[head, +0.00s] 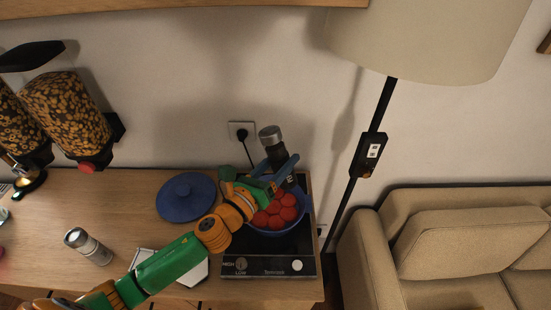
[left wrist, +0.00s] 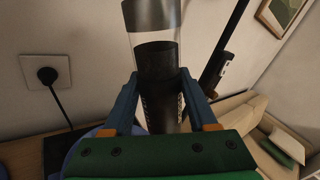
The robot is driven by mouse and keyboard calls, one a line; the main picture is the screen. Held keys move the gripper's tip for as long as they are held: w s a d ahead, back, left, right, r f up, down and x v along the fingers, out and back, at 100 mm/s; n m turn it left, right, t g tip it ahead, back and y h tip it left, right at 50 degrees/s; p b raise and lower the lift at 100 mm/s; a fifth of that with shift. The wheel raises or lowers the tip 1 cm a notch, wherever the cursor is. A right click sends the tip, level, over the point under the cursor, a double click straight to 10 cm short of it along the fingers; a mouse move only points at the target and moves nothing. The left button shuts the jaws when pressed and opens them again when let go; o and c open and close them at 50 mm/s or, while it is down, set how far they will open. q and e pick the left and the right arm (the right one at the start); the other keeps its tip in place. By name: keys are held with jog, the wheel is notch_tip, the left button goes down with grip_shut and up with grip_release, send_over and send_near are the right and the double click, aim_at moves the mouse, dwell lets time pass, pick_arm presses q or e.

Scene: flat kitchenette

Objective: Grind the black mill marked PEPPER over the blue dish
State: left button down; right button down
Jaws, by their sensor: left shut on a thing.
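The black mill (head: 277,156) has a silver cap and pale lettering that is mostly hidden by the fingers. It is upright with a slight tilt. My left gripper (head: 284,171) is shut on its body and holds it above the back part of the blue dish (head: 272,232), which holds several red round pieces. In the left wrist view the mill (left wrist: 158,55) stands between the two blue fingers (left wrist: 158,88), with its clear and silver upper part above them. The mill's lower end is hidden. My right gripper is not in view.
The dish stands on a black hob (head: 268,264). Dispensers (head: 70,115) hang at left. A lamp pole (head: 350,190) and sofa (head: 450,235) are at right.

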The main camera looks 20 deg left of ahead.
aim_at(295, 180)
pick_arm(q)
jog(key=d+n, duration=0.1)
jog(key=d+f+n+b, duration=0.1)
jog(key=s+d+n+b, duration=0.1)
jog(key=n, duration=0.1)
jog(key=shift+f, duration=0.15)
jog(key=n, duration=0.5)
jog(key=d+f+n+b, duration=0.1)
jog(key=n, duration=0.4)
jog(key=f+n, duration=0.1)
jog(key=n, duration=0.5)
jog(key=shift+s+d+f+b, duration=0.15)
jog(key=shift+f+b, duration=0.05)
jog(key=shift+b, duration=0.1)
jog(key=shift+r+n+p, duration=0.15)
jog(key=shift+n+p, duration=0.15)
jog(key=shift+n, duration=0.3)
jog(key=shift+w+a, duration=0.25)
jog(key=shift+w, duration=0.3)
jog(key=shift+w+a, duration=0.2)
jog(key=shift+w, duration=0.3)
